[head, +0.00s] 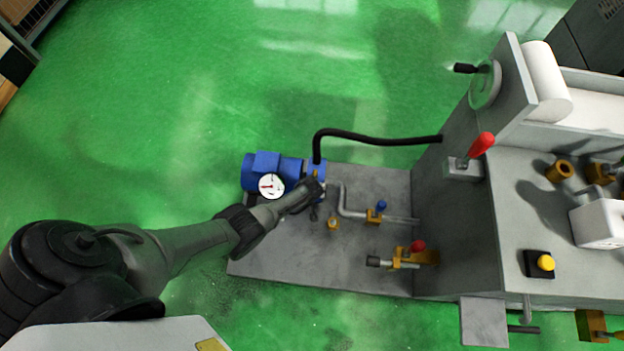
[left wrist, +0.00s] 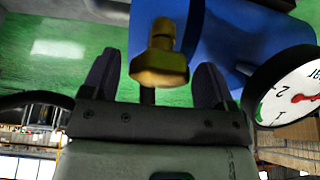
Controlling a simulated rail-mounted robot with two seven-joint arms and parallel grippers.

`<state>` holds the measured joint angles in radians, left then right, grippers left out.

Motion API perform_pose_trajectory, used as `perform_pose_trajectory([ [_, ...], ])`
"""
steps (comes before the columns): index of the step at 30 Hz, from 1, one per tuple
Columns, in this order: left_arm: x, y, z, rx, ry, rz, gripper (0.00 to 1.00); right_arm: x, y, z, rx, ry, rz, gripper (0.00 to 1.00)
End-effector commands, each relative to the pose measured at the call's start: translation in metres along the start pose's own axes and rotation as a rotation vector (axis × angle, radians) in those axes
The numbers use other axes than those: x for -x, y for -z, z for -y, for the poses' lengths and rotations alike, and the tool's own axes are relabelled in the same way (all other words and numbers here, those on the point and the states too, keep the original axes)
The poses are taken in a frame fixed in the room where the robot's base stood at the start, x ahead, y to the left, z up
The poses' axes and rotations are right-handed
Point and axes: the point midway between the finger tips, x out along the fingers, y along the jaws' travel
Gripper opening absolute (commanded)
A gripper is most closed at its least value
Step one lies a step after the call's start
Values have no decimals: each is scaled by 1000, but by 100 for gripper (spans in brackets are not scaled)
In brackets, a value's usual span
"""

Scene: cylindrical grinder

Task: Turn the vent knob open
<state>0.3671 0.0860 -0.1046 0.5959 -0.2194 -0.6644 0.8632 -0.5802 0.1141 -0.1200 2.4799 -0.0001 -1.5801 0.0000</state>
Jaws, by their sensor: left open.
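A brass knob (left wrist: 160,68), which looks like the vent knob, shows in the left wrist view on a short brass stem beside the blue pump (left wrist: 235,35). My left gripper (left wrist: 157,64) is open, with one dark finger on each side of the knob and a visible gap on both sides. In the head view my left gripper (head: 312,188) reaches in from the left to the right end of the blue pump (head: 266,165). There the gripper mostly hides the knob. My right gripper is not in view.
A pressure gauge (head: 271,186) sits on the pump close to my left gripper. A black hose (head: 375,138) arches from the pump to the machine. A blue-handled valve (head: 381,206) and a red-handled valve (head: 417,246) stand to the right. Green floor (head: 200,90) is clear behind.

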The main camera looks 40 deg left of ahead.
Motion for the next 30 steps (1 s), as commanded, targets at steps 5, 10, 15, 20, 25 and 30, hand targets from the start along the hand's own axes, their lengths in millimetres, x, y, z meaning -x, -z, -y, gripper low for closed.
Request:
perform_pose_trajectory([
  [5, 17, 2, -1, 0, -2, -1, 80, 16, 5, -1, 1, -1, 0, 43],
  [10, 46, 2, 0, 1, -2, 0, 80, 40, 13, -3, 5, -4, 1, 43],
  [15, 75, 2, 0, 0, -1, 0, 80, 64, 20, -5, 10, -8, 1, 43],
  [20, 101, 2, 0, 0, -2, 0, 80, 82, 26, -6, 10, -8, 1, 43],
  [25, 122, 1, 0, 1, -1, 1, 80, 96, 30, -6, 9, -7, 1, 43],
  [30, 134, 1, 0, 1, -1, 0, 80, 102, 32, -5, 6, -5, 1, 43],
])
